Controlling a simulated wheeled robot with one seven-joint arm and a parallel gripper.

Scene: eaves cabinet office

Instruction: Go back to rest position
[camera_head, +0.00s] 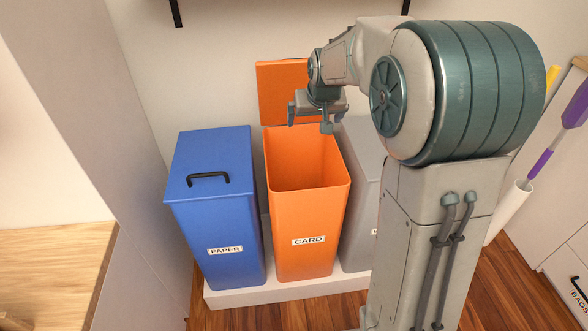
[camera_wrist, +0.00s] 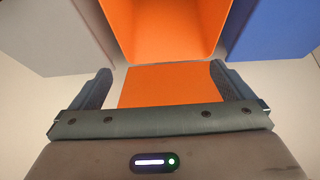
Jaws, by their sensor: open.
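My gripper (camera_head: 309,117) is open and empty, above the back of the orange CARD bin (camera_head: 309,240). In the wrist view my gripper (camera_wrist: 160,77) shows its two fingers spread wide apart, with nothing between them but the orange lid behind. The CARD bin is open, and its orange lid (camera_head: 281,90) stands upright against the wall behind it. The bin's inside also shows at the top of the wrist view (camera_wrist: 165,25). My arm reaches from the right of the head view and hides part of the grey bin.
A blue PAPER bin (camera_head: 212,215) with a closed lid stands left of the CARD bin. A grey bin (camera_head: 357,200) stands to its right. All stand on a white plinth (camera_head: 285,290). A wooden worktop (camera_head: 50,270) is at left; a drawer unit (camera_head: 570,260) is at right.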

